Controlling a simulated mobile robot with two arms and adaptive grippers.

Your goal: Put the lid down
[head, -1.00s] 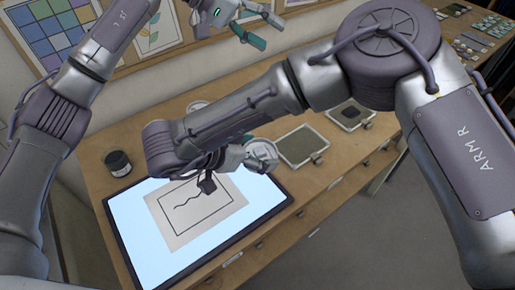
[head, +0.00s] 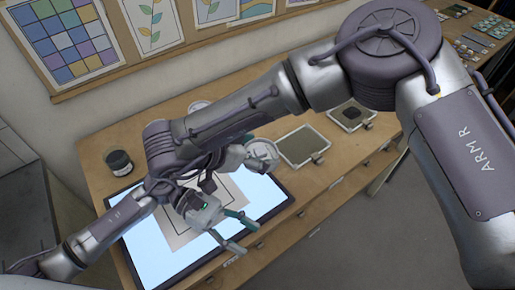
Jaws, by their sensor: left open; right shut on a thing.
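My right gripper (head: 255,155) is shut over the table, just above the back right corner of the light panel. A pale round thing (head: 264,153) shows at its fingertips; I take it for the lid, though its outline is partly covered by the fingers. I cannot tell whether it touches the table. My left gripper (head: 249,238) is open and empty above the front right part of the light panel (head: 150,250), fingers pointing right. A dark jar (head: 118,162) stands on the table at the left.
A paper sheet with a drawn frame (head: 215,190) lies on the panel, partly hidden by my arms. Two trays, one greenish (head: 303,146) and one with a dark patch (head: 352,114), lie to the right. A pale round dish (head: 198,106) is partly hidden behind my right arm.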

